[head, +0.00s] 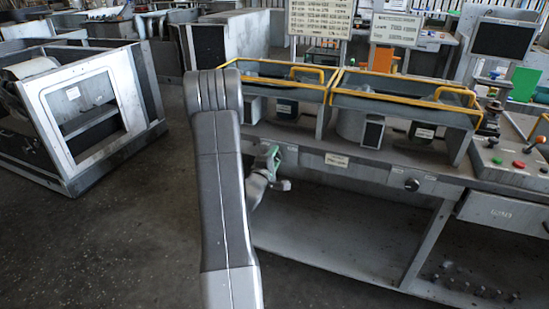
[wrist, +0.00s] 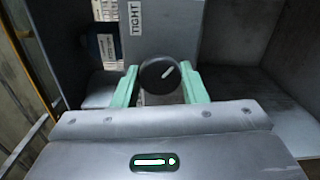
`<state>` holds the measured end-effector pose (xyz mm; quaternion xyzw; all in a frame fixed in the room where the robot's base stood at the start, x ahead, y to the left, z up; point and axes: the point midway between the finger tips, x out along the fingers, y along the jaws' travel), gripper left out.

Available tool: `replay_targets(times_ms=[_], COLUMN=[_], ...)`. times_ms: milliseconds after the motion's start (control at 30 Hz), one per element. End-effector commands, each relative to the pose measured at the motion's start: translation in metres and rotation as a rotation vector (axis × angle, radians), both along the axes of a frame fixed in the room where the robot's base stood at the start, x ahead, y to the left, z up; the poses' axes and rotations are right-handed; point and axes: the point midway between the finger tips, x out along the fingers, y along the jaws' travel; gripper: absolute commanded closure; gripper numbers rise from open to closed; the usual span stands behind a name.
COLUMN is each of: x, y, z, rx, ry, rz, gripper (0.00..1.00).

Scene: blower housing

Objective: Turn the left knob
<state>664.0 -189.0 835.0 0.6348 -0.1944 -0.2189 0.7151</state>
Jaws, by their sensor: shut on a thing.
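The left knob (wrist: 158,76) is round and black with a white mark pointing up and to the right in the wrist view. My gripper (wrist: 160,78) has its two green fingers on either side of the knob and is shut on it. In the head view my gripper (head: 272,160) is at the front panel of the workbench (head: 340,161), below the left yellow-railed bay. The left knob is hidden there behind my gripper and arm. A second dark knob (head: 411,184) is farther right on the same panel and is apart from my gripper.
A label reading "TIGHT" (wrist: 136,17) is beside the knob in the wrist view. A control box (head: 515,160) with coloured buttons stands at the bench's right end. A grey machine frame (head: 95,110) stands at left. The floor (head: 110,240) in front is clear.

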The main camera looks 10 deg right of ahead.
Motion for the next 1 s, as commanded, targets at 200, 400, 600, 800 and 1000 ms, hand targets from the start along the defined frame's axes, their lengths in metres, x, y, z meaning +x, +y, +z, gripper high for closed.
replay_targets(times_ms=[200,400,600,800,1000], x=[0.0,0.0,0.0,0.0,-0.01], y=[0.0,0.001,0.0,0.0,0.008], z=[-0.001,-0.002,-0.001,-0.001,-0.001], rx=[-0.008,-0.007,-0.008,-0.008,-0.008], ry=[0.009,0.009,0.008,0.006,0.007], rz=[0.001,0.001,0.001,0.0,0.001], gripper=[0.84,0.84,0.4,0.4,0.4])
